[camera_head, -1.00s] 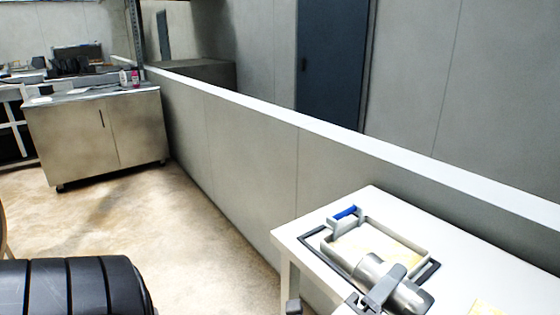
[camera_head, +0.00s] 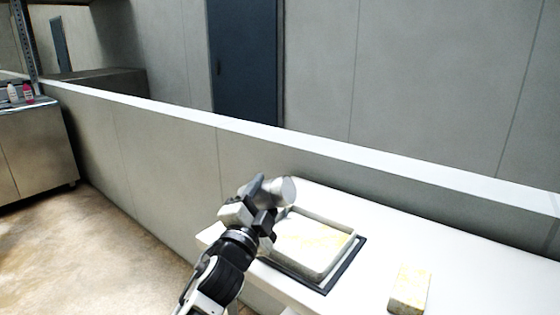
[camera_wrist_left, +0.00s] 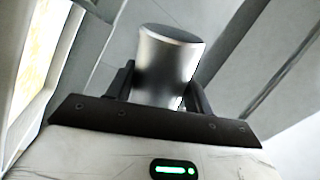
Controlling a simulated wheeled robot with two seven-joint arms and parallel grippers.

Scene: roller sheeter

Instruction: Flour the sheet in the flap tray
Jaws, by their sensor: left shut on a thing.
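My left gripper (camera_head: 258,200) is shut on a silver metal shaker (camera_head: 281,190), which is tilted on its side above the far left corner of the tray. In the left wrist view the shaker (camera_wrist_left: 168,62) stands between the two dark fingers. The flap tray (camera_head: 352,243) is a pale, low-walled tray in a dark frame on the white table. A pale sheet with yellowish patches (camera_head: 305,240) lies in it. The gripper and shaker hide the tray's far left part. My right gripper is not in view.
A pale block with yellow patches (camera_head: 409,288) lies on the white table (camera_head: 470,265), right of the tray. A grey partition wall (camera_head: 165,155) runs behind the table. A metal cabinet (camera_head: 35,150) stands far left. The table's right part is clear.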

